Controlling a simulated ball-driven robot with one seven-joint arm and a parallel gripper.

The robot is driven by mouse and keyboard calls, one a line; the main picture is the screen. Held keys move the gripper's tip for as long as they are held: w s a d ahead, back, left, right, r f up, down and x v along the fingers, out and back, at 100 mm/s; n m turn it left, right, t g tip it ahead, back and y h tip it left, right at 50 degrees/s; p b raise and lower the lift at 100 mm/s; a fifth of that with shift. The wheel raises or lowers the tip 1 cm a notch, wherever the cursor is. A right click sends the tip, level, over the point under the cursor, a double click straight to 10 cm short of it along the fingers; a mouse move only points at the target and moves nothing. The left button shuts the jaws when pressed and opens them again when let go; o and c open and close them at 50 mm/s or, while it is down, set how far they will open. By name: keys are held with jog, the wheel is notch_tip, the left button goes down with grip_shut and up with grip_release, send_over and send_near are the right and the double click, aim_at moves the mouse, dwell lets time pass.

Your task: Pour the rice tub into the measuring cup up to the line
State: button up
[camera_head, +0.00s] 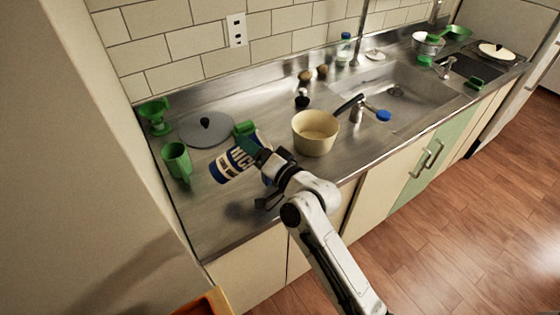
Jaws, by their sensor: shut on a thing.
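The rice tub (232,167), blue and white with large lettering, is held above the left part of the counter, clearly tilted. My gripper (262,158) is shut on its right side; the fingers are partly hidden by the tub and my wrist. A green cup with a handle (176,160), which looks like the measuring cup, stands upright just left of the tub, apart from it. Its line and its contents are too small to see. No falling rice is visible.
A grey lid (206,129) lies behind the tub, with a green goblet-like item (155,116) to its left and a small green item (244,128) to its right. A cream pot (315,133) stands right of my gripper. The counter's front left (205,220) is bare.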

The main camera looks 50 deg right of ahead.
jog(key=shift+r+m, duration=0.2)
jog(key=shift+m, duration=0.2)
dwell(0.8)
jog(key=shift+d+f+m+t+b, duration=0.1)
jog(key=shift+f+m+t+b, duration=0.35)
jog(key=shift+m+b, duration=0.65)
dwell(1.4)
jog(key=shift+s+d+r+m+t+h+b, duration=0.4)
jog(key=shift+d+m+b, duration=0.25)
jog(key=shift+b, duration=0.4)
dwell(1.4)
